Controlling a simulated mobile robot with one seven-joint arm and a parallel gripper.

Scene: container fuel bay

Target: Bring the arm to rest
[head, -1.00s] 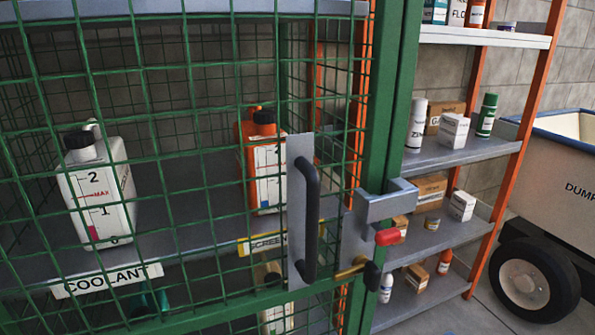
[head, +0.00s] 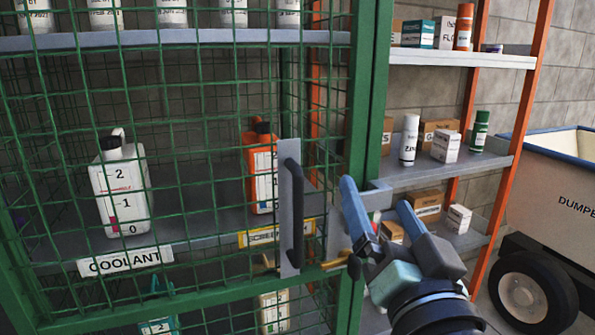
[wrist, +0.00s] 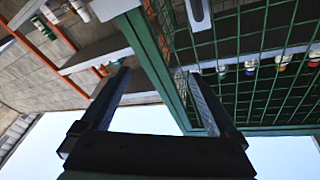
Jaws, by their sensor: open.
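My gripper (head: 380,204) is at the lower right of the head view, in front of the cage's door post. Its two blue-grey fingers are spread apart with nothing between them. It partly covers the grey latch (head: 378,192) on the post. The wrist view also shows my gripper (wrist: 158,78) open and empty, with the green cage frame (wrist: 155,75) beyond its fingers. I cannot tell whether a finger touches the latch or post.
The green mesh door (head: 180,170) with a dark handle (head: 293,212) stands left of my gripper, looking closed. Behind it are a white coolant jug (head: 120,190) and an orange jug (head: 263,175). Open shelves (head: 445,168) and a dumper (head: 560,190) are at right.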

